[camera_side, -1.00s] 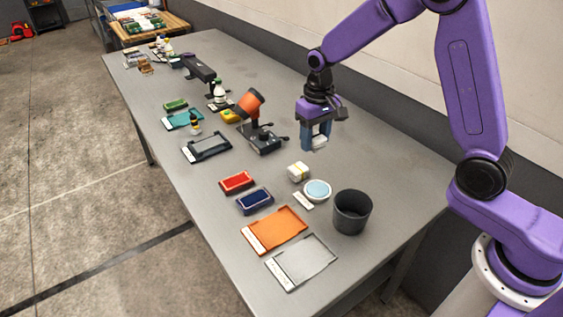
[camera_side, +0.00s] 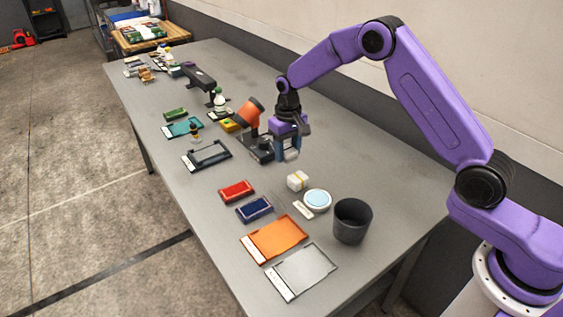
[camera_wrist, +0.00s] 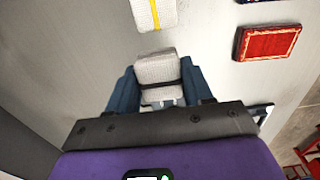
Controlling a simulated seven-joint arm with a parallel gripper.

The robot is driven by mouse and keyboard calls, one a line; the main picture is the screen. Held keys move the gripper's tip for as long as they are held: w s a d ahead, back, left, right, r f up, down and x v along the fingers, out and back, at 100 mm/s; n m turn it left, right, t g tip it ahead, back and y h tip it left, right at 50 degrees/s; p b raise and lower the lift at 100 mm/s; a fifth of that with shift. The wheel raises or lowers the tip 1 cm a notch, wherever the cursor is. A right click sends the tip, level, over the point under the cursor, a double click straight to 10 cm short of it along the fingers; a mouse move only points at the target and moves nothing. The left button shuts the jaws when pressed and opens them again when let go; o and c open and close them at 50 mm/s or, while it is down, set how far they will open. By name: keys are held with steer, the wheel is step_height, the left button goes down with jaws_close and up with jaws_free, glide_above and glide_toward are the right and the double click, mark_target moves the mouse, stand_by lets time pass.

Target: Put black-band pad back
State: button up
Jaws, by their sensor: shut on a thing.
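The black-band pad (camera_wrist: 158,80) is a white block with a dark band across it. It sits between the blue fingers of my gripper (camera_side: 286,155), which is shut on it. In the side view the pad shows only as a pale patch between the fingers, above the grey table (camera_side: 330,135). My gripper is just right of a black stand with an orange head (camera_side: 249,113). A similar white pad with a yellow band (camera_side: 298,181) lies on the table in front of my gripper; it also shows at the top of the wrist view (camera_wrist: 153,14).
A red pad (camera_side: 237,191), a blue pad (camera_side: 254,208), a round pale-blue-topped dish (camera_side: 317,200) and a dark cup (camera_side: 352,221) stand nearer the camera. Orange (camera_side: 275,239) and grey (camera_side: 302,272) trays lie at the front. A dark tray (camera_side: 207,155) is left. Table toward the wall is clear.

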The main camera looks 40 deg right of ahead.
mark_target(281, 171)
steer(key=shift+w+a+f, duration=0.2)
steer(key=shift+w+f, duration=0.9)
steer(key=shift+f, duration=0.25)
steer(key=shift+w+f, duration=0.15)
steer(key=shift+f, duration=1.5)
steer(key=shift+f, duration=0.2)
steer(key=o, duration=0.9)
steer(key=shift+o, duration=0.2)
steer(key=shift+r, duration=0.1)
